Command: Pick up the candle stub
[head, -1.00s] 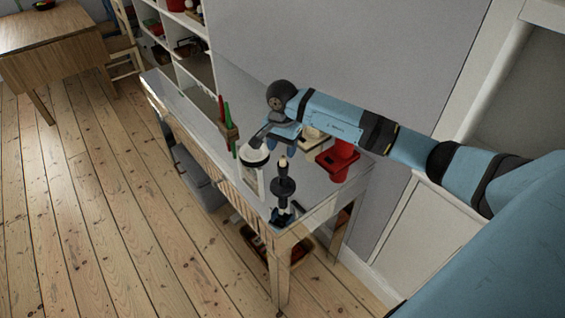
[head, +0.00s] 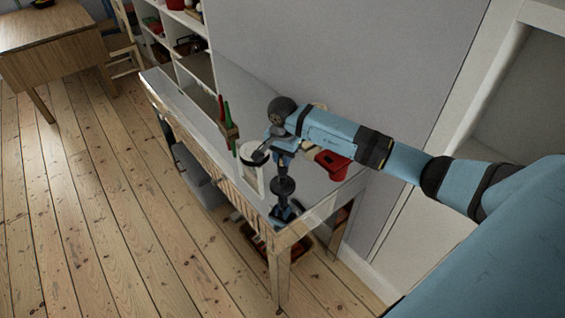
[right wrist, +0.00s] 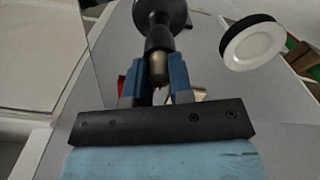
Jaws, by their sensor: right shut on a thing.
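The candle stub (right wrist: 159,66) is a small tan cylinder with its lower end in a black candle holder. The stub still appears seated in the holder. My left gripper is not in view.
A red container (head: 333,164) is to the right. The table's (head: 187,103) far part is mostly clear.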

